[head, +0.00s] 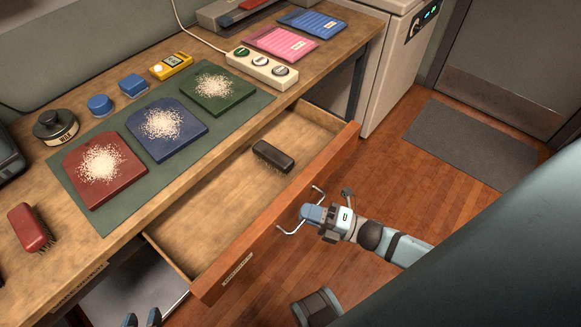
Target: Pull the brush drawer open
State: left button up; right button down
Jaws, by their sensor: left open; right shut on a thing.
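The wooden brush drawer (215,200) stands well out from under the bench, open to view. A dark brush (273,157) lies inside it near the back right. A small label (237,268) is on the left part of its front. My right gripper (308,214) is shut on the metal bar handle (291,231) on the drawer front; its fingers hide the handle's middle. My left gripper (142,319) is open and empty at the bottom edge, below the drawer's left side; only its fingertips show.
The bench top holds a mat (108,219) with red, blue and green boards bearing pale grains. A red brush (31,228) lies at the bench's front left.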

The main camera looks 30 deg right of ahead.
jog(key=shift+s+d, duration=0.25)
jog(key=shift+s, duration=0.35)
jog(key=shift+s+d, duration=0.2)
jog(key=shift+s, duration=0.4)
jog(key=c, duration=1.2)
grip_release()
jog(key=v, duration=1.4)
